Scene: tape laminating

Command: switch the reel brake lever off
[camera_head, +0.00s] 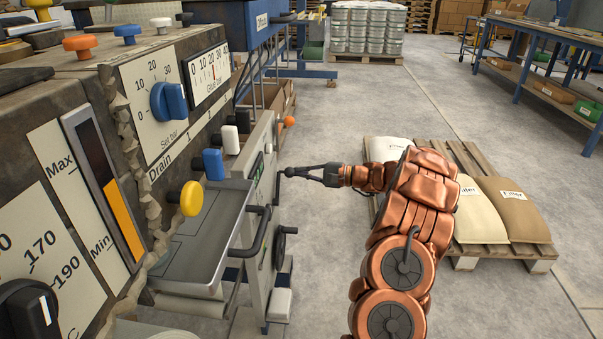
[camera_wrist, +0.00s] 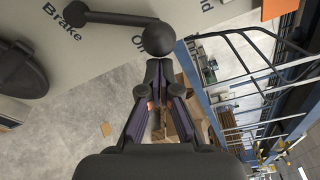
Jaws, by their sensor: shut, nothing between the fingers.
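The reel brake lever (camera_wrist: 115,20) is a black arm with a round ball knob (camera_wrist: 158,38), on a pale panel in the wrist view. The panel reads "Brake" beside the lever, and a partly covered word beginning "On" sits by the knob. The lever's arm runs from its pivot at upper left to the knob. My gripper (camera_wrist: 160,68) is shut and empty, its fingertips just below the knob in the picture; I cannot tell whether they touch it. In the head view my gripper (camera_head: 288,172) is beside the right face of the machine, and the lever cannot be made out.
The machine's near panels carry a blue dial (camera_head: 168,101), a yellow knob (camera_head: 191,198) and a metal tray (camera_head: 205,235). A handwheel (camera_head: 281,240) is below my gripper. A pallet (camera_head: 465,155) with filler sacks stands to the right. Open floor lies beyond.

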